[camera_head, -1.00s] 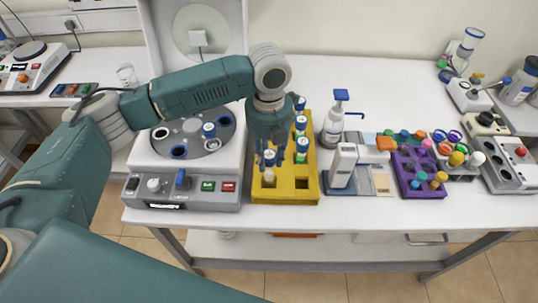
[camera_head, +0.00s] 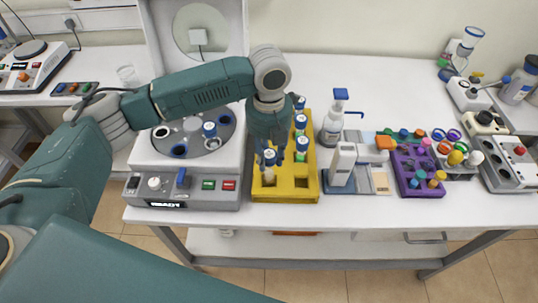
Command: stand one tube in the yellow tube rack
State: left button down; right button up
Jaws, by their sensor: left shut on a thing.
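The yellow tube rack (camera_head: 285,194) stands on the white table, right of the centrifuge. My left gripper (camera_head: 270,160) points down over the rack's left side, shut on a blue-capped tube (camera_head: 269,158). That tube is upright at the front left hole; whether it rests on the bottom I cannot tell. Other blue-capped tubes (camera_head: 301,143) stand in the rack's right column. The front right hole (camera_head: 301,183) is empty. My gripper and wrist hide the rack's back left part. My right gripper is not in view.
The open centrifuge (camera_head: 185,203) stands left of the rack, with a blue-capped tube (camera_head: 209,130) in its rotor. A pump bottle (camera_head: 333,125) and a white device (camera_head: 343,165) stand close right of the rack. A purple rack (camera_head: 424,190) is further right.

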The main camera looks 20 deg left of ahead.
aim_at(269, 167)
pick_arm(q)
jog(key=shift+f, duration=0.8)
jog(key=shift+f+b, duration=0.55)
jog(key=shift+f, duration=0.95)
jog(key=shift+p, duration=0.5)
dwell(0.5)
jog(key=c, duration=1.2)
grip_release()
